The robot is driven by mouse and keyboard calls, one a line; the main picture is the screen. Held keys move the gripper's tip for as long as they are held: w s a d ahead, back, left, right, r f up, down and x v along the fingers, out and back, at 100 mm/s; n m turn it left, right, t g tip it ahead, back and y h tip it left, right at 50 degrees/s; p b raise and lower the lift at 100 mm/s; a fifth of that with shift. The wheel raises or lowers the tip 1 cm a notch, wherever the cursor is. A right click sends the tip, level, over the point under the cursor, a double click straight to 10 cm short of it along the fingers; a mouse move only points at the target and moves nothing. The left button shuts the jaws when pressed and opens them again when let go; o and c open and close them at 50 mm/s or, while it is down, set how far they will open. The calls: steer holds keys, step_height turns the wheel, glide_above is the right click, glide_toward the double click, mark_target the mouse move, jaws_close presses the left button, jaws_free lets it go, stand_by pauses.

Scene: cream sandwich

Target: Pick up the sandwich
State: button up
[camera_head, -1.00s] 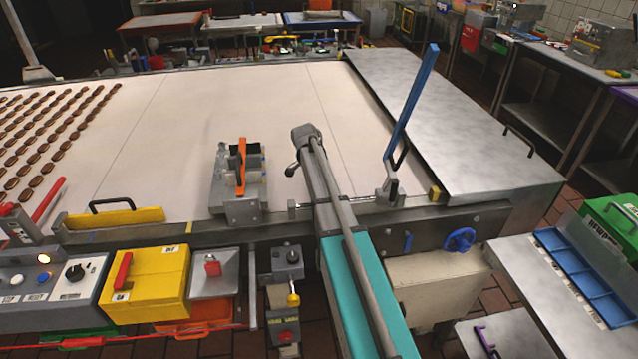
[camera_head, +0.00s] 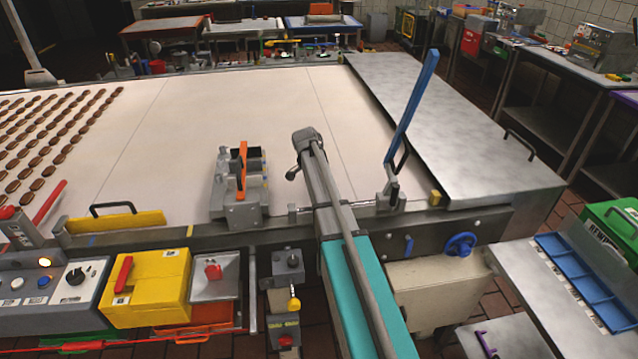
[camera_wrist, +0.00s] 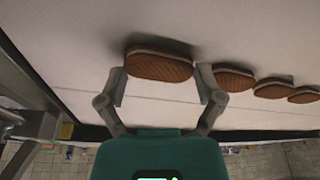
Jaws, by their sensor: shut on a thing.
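The sandwich (camera_wrist: 158,66) is an oval brown piece with a ribbed top and a pale layer along its far edge. It shows in the wrist view between the two grey fingers of my gripper (camera_wrist: 161,80), which are shut on it from both sides. Whether it is lifted clear of the white belt (camera_wrist: 60,50) is hard to tell. In the head view my gripper cannot be made out.
Several more sandwiches (camera_wrist: 234,78) lie in a line to the right in the wrist view. In the head view, rows of sandwiches (camera_head: 45,130) cover the belt's left part; its middle (camera_head: 240,110) is clear. A grey machine with an orange lever (camera_head: 240,190) stands at the near edge.

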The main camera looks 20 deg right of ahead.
steer(key=shift+r+p, duration=0.95)
steer(key=s+d+r+p, duration=0.1)
steer(key=s+r+p, duration=0.2)
steer(key=s, duration=0.1)
steer(key=s+d+r+p, duration=0.1)
steer(key=s+r+p, duration=0.3)
steer(key=s, duration=0.1)
steer(key=s+d+r+p, duration=0.1)
steer(key=s+r+p, duration=0.3)
steer(key=shift+s+d, duration=0.15)
steer(key=shift+s, duration=0.15)
